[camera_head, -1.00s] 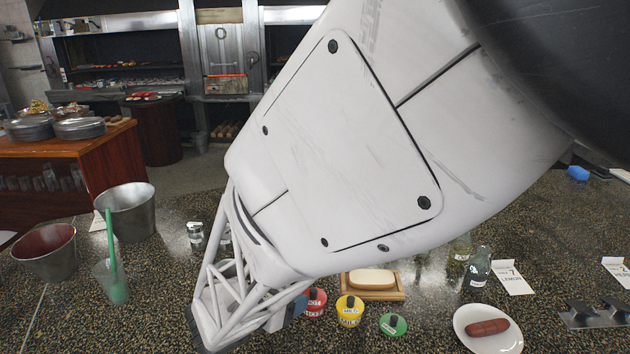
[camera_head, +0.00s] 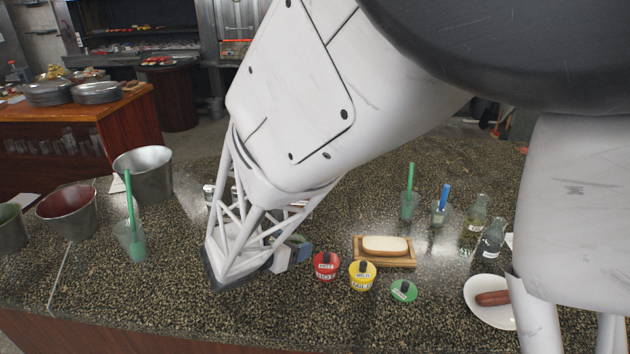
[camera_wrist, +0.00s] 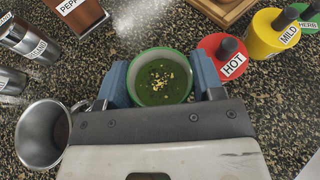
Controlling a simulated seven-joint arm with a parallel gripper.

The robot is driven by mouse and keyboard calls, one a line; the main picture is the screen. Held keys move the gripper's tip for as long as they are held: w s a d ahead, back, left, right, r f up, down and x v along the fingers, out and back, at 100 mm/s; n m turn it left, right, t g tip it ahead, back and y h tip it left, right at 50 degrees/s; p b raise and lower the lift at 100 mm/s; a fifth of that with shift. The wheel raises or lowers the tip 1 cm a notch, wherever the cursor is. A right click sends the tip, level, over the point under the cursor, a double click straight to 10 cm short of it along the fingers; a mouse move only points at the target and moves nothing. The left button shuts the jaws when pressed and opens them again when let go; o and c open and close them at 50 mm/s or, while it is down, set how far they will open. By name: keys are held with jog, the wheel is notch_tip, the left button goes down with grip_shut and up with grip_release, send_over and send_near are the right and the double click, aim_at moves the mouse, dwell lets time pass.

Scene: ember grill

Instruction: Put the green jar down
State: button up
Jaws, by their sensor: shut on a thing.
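The green jar (camera_wrist: 158,92) has a green rim and no lid on. It holds green sauce with pale bits on top. My gripper (camera_wrist: 160,82) is shut on it, with one blue-grey finger on each side, in the wrist view. In the head view my gripper (camera_head: 293,250) is low over the counter, left of the red HOT jar, and the green jar cannot be made out there. Whether the jar's base touches the counter cannot be told.
Close to the right are the red HOT jar (camera_wrist: 223,58), yellow MILD jar (camera_wrist: 275,35) and green HERB lid (camera_head: 403,290). A metal cup (camera_wrist: 42,135) and shakers (camera_wrist: 30,40) stand left. A bread board (camera_head: 384,258) lies behind. Speckled counter in front is clear.

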jog(key=shift+w+a+f, duration=0.1)
jog(key=shift+w+f, duration=0.05)
jog(key=shift+f, duration=1.65)
jog(key=shift+f, duration=0.1)
jog(key=o, duration=0.9)
jog(key=shift+c, duration=0.2)
jog(key=shift+r+v, duration=0.2)
jog(key=shift+v, duration=3.7)
jog(key=shift+w, duration=0.1)
